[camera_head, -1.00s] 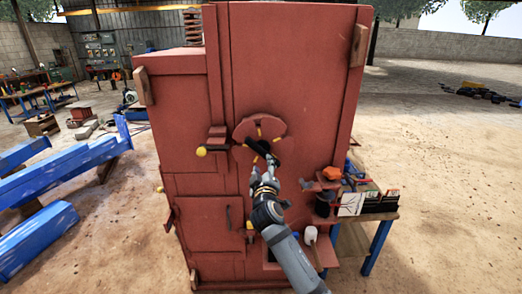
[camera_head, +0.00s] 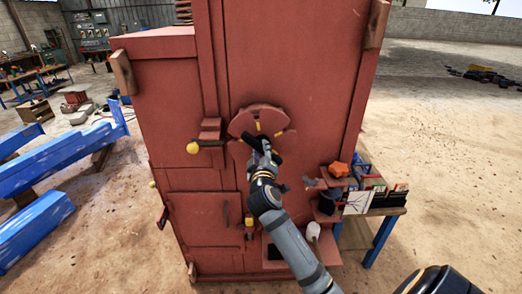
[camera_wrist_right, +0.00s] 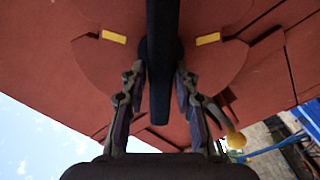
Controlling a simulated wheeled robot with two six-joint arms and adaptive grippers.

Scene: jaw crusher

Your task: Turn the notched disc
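The notched disc (camera_head: 258,118) is a red plate with yellow marks on the front of the tall red machine. It also shows in the wrist view (camera_wrist_right: 100,62), with two yellow marks in sight. A dark bar (camera_wrist_right: 161,60) stands in front of its centre. My right gripper (camera_head: 262,142) is at the bar, in front of the disc. In the right wrist view, the right gripper's fingers (camera_wrist_right: 160,75) stand on either side of the bar, very close to it. Whether both fingers press on it is unclear. The arm hides the disc's lower part in the head view. My left gripper is out of view.
A yellow-knobbed lever (camera_head: 194,147) sticks out left of the disc. An orange object (camera_head: 339,169) sits on a small shelf to the right, near a cluttered side table (camera_head: 382,212). Blue beams (camera_head: 60,160) lie at the left. Open sandy ground (camera_head: 460,190) lies to the right.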

